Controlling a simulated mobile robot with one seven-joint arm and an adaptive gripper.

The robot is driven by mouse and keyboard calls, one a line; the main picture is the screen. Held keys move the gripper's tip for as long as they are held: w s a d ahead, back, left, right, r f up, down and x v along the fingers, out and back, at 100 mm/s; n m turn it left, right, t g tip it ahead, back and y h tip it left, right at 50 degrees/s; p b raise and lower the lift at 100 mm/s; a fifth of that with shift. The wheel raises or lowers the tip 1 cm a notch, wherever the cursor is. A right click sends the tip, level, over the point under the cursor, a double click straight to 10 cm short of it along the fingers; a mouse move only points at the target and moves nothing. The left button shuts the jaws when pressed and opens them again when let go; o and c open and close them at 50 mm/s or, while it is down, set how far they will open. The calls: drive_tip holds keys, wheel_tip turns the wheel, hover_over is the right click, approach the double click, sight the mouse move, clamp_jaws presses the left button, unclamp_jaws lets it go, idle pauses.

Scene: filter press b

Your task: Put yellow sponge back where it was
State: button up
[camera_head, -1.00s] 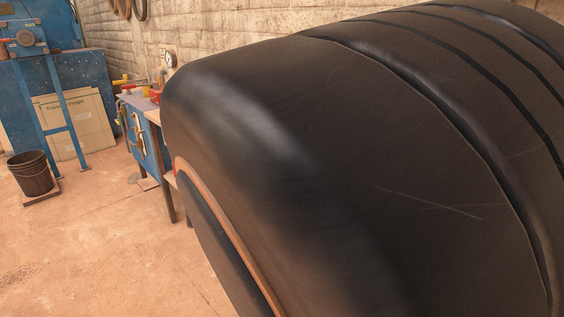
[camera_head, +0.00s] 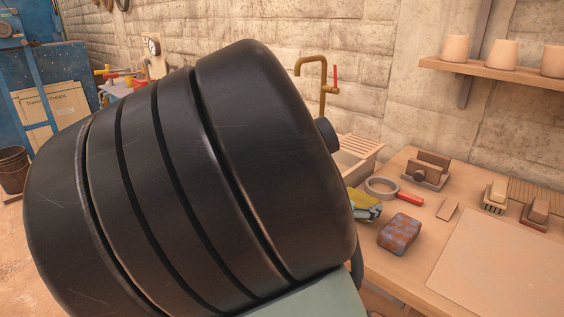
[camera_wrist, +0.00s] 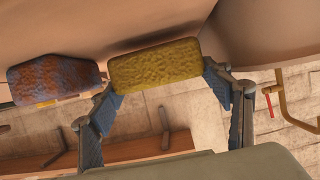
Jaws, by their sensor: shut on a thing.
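The yellow sponge (camera_wrist: 155,65) is held between the two blue-padded fingers of my gripper (camera_wrist: 163,82) in the wrist view. In the head view the yellow sponge (camera_head: 367,199) shows just past the right edge of my dark arm, with part of my gripper (camera_head: 367,211) beside it. It is at the left side of the wooden table (camera_head: 390,266), close to a brown and blue patterned sponge (camera_head: 400,234). That patterned sponge also shows left of the yellow one in the wrist view (camera_wrist: 52,79). I cannot tell whether the yellow sponge touches the table.
A tape-like ring (camera_head: 381,187) and a red-handled tool (camera_head: 410,200) lie behind the sponges. A wooden holder (camera_head: 428,168), brushes (camera_head: 495,197) and a large pale board (camera_head: 500,268) are on the table. A sink (camera_head: 355,157) with a brass tap (camera_head: 311,63) stands behind.

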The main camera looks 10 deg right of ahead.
drive_tip(key=shift+f, duration=0.6)
drive_tip(key=shift+f+b, duration=0.25)
drive_tip(key=shift+b, duration=0.15)
drive_tip(key=o, duration=0.7)
drive_tip(key=shift+r, duration=0.1)
drive_tip(key=shift+r, duration=0.1)
